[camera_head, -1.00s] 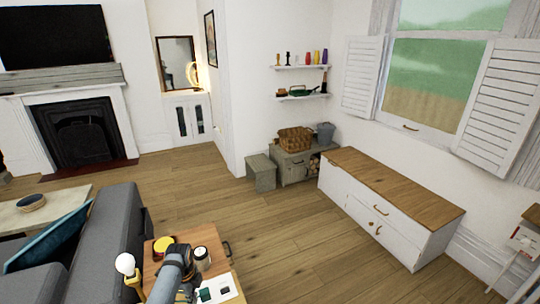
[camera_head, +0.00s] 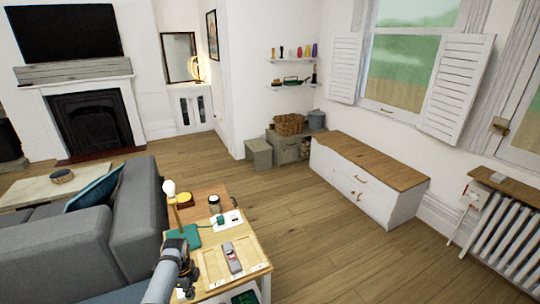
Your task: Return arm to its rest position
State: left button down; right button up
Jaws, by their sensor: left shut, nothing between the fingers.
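My left arm comes in at the bottom left of the head view, beside the near end of a wooden side table (camera_head: 262,262). My left gripper (camera_head: 186,289) is low in the picture at the table's left edge, small and partly hidden by my own arm. It is shut and holds nothing. My right gripper is not in view.
A lamp (camera_head: 171,190), a dark jar (camera_head: 214,204) and a grey item on a tray (camera_head: 232,257) stand on the table. A grey sofa (camera_head: 135,220) is on the left. A white cabinet (camera_head: 395,207) is at right. The wooden floor (camera_head: 330,255) between is clear.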

pick_arm(q)
jog(key=s+a+f+n, duration=0.1)
jog(key=s+f+n, duration=0.9)
jog(key=s+f, duration=1.15)
jog(key=s+f+n, duration=0.4)
jog(key=s+f, duration=0.1)
jog(key=s, duration=0.7)
jog(key=s+f+n+t, duration=0.1)
jog(key=s+f+n, duration=0.3)
jog(key=s, duration=0.7)
jog(key=shift+s+f+n+y, duration=0.3)
jog(key=shift+s+f+y, duration=0.1)
